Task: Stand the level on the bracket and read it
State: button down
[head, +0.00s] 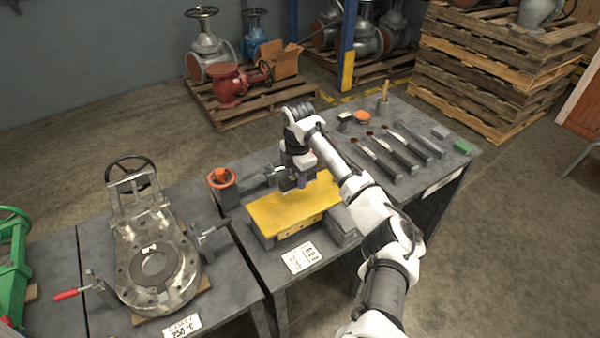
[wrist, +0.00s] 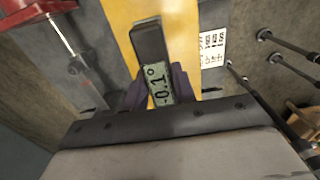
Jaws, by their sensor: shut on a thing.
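In the head view my gripper (head: 300,181) is over the far part of a yellow-topped piece (head: 285,212), which looks like the bracket. The yellow surface (wrist: 182,40) shows behind the level in the wrist view. I cannot tell whether the level touches it. The level is mostly hidden by my gripper in the head view.
The yellow piece sits on a grey bench (head: 235,222) with a printed label (head: 302,257) in front. An orange-handled valve (head: 222,180) stands to its left. Several dark-handled tools (head: 405,155) lie at the right. A large flanged gate valve (head: 155,262) takes up the left bench.

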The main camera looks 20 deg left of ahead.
aim_at(298, 200)
jog(key=shift+r+p, duration=0.1)
jog(key=shift+p, duration=0.25)
jog(key=shift+f+b, duration=1.35)
jog(key=shift+f, duration=1.85)
jog(key=shift+f, duration=0.35)
jog(key=c, duration=1.1)
grip_release()
jog(key=shift+o, duration=0.2)
